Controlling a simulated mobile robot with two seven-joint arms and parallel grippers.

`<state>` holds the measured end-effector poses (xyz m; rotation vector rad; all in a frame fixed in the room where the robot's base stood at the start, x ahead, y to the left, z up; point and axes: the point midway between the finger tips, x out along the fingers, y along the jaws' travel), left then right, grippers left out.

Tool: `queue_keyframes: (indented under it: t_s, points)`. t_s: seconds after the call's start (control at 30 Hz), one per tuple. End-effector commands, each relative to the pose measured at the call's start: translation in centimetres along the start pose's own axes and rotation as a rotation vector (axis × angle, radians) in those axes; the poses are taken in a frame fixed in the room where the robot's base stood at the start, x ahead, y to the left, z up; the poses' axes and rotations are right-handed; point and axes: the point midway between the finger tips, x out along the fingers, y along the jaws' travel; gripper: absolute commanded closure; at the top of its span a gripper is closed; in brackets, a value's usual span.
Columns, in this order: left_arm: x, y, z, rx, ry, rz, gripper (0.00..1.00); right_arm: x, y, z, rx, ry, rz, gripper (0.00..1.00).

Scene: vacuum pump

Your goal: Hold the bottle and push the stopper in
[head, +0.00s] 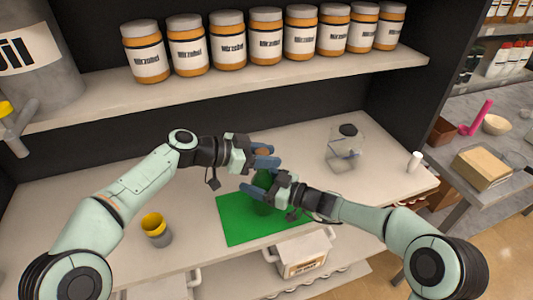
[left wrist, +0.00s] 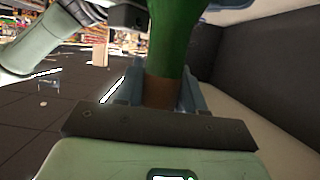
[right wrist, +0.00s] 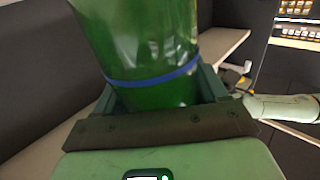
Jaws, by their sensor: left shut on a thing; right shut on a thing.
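A green bottle (head: 264,207) stands at the green mat (head: 238,228). My right gripper (head: 259,187) is shut around its body, and the right wrist view shows the green glass with a blue band (right wrist: 155,78) between the fingers. My left gripper (head: 264,161) is above it, shut on the brown stopper (left wrist: 160,91). In the left wrist view the stopper meets the green bottle neck (left wrist: 174,40) in line with it. How deep the stopper sits in the neck is hard to tell. The grippers hide much of the bottle in the head view.
A clear device with a black cap (head: 348,130) stands on the counter to the right, with a small white cylinder (head: 414,161) beyond it. A yellow and grey cup (head: 156,230) stands left of the mat. Several orange jars (head: 232,44) line the shelf above. A white box (head: 300,254) is below the counter.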

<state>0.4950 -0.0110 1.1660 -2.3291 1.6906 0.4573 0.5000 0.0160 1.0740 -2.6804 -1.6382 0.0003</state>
Motion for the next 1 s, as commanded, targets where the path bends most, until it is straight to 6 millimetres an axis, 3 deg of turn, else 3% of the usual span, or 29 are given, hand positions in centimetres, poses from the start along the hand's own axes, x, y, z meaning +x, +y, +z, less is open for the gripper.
queue_keyframes:
  t_s: [0.07, 0.1, 0.17, 0.2, 0.57, 1.0]
  points:
    - [0.1, 0.0, 0.2, -0.001, -0.002, 0.0, 0.9, 0.0, 0.0, 0.0, -0.001, 0.001, -0.001, 0.7]
    - [0.1, 0.0, 0.2, -0.001, -0.002, 0.0, 0.55, 0.0, 0.0, 0.0, -0.001, 0.001, -0.001, 0.7]
    - [0.1, 0.0, 0.2, -0.001, -0.002, 0.001, 0.36, 0.0, 0.0, 0.0, -0.001, 0.001, -0.001, 0.7]
    - [0.1, 0.0, 0.2, -0.001, -0.002, 0.001, 0.32, 0.0, 0.0, 0.0, -0.001, 0.001, -0.001, 0.7]
    - [-0.6, -0.1, 0.1, 0.0, -0.001, -0.002, 0.32, 0.0, 0.0, 0.0, 0.0, 0.001, -0.001, 0.7]
    - [-9.1, -0.1, 0.1, 0.0, -0.002, -0.005, 0.32, 0.0, 0.0, 0.0, 0.0, 0.001, -0.001, 0.7]
